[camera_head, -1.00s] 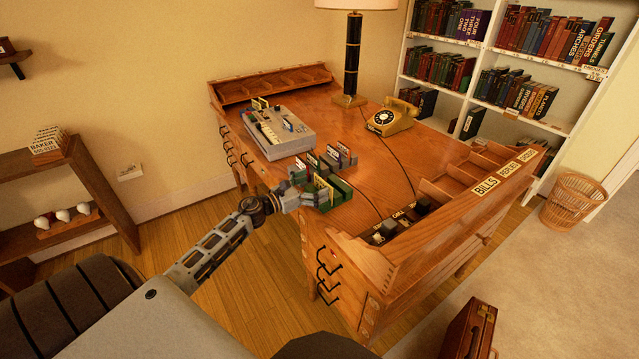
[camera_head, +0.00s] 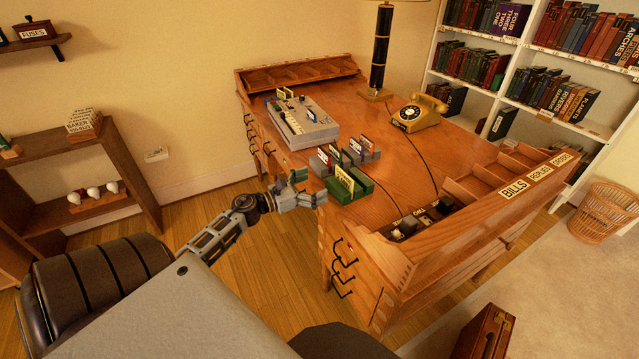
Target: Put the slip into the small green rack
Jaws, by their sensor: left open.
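The small green rack (camera_head: 362,187) stands on the desk near its front left edge. A yellow slip (camera_head: 345,179) with dark marks stands upright in it, slightly tilted; its lower edge is hidden by the rack. My left gripper (camera_head: 309,186) is open and empty, just left of the rack at the desk's edge, with its fingers pointing toward the rack and apart from the slip. My right gripper is out of view.
Grey racks with upright cards (camera_head: 365,153) stand close behind the green rack. A grey machine (camera_head: 316,133) is farther back. A yellow telephone (camera_head: 418,114) and lamp (camera_head: 380,55) stand on the desk (camera_head: 400,165). A pigeonhole unit (camera_head: 470,215) lines the right side.

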